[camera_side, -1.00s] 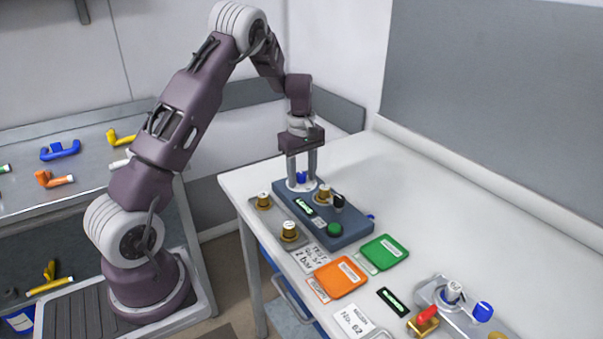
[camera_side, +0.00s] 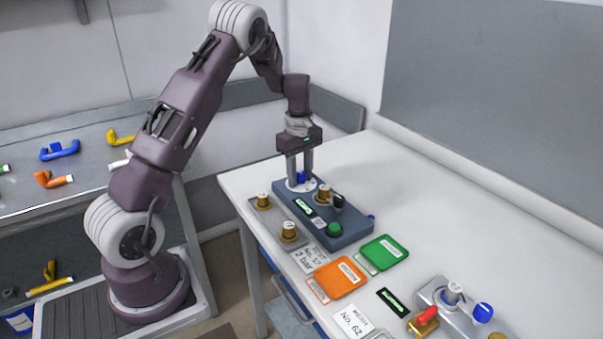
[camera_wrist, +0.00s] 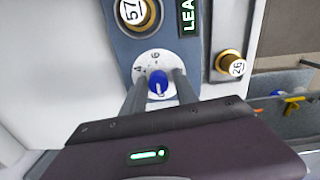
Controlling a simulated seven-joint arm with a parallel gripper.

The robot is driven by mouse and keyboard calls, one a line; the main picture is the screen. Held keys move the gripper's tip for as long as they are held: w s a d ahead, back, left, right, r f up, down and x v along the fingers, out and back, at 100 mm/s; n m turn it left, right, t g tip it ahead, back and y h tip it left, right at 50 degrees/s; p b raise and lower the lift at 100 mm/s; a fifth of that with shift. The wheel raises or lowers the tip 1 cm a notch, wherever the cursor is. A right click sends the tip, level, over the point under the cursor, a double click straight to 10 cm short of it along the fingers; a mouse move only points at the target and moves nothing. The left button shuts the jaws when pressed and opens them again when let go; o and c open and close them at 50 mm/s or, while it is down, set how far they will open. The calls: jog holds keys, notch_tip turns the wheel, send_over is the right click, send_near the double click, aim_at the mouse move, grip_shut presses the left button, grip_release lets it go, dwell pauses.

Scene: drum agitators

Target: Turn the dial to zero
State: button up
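The blue dial (camera_wrist: 158,82) stands on a round white scale plate (camera_wrist: 152,61) at the far end of the dark blue panel (camera_side: 349,225). Figures that look like 4 and 6 show on the scale's far side; the part nearer my gripper is hidden. A pale mark shows on the dial's top, on the side nearer my gripper. In the side view the dial (camera_side: 301,177) is partly hidden between the fingers. My gripper (camera_wrist: 159,76) is over the dial, pointing down, one finger each side. It looks open, with small gaps between fingers and dial.
The panel also bears a brass knob marked 57 (camera_wrist: 134,12), a lit green display (camera_wrist: 188,16), a black switch and a green button (camera_side: 334,229). Another brass knob marked 26 (camera_wrist: 230,65) stands beside the panel. The white table behind the panel is clear.

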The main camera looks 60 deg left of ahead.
aim_at(300, 174)
jog(key=shift+s+d+f, duration=0.15)
jog(key=shift+d, duration=0.2)
jog(key=shift+a+r, duration=0.1)
jog(key=shift+r, duration=3.15)
jog(key=s+d+r+m+t, duration=0.1)
jog(key=s+d+r+m, duration=0.4)
jog(key=d+r, duration=0.25)
jog(key=s+d+r+m+t, duration=0.2)
jog(key=s+d+r+m, duration=0.25)
jog(key=d+r, duration=0.3)
jog(key=s+d+m+t, duration=0.1)
jog(key=s+d+m, duration=0.3)
jog(key=s, duration=0.4)
jog(key=s+d+f+m+t, duration=0.1)
jog(key=s+d+m, duration=0.3)
jog(key=s, duration=0.4)
jog(key=shift+s+d+f+m, duration=0.2)
jog(key=shift+d+m, duration=0.15)
jog(key=shift+m, duration=0.4)
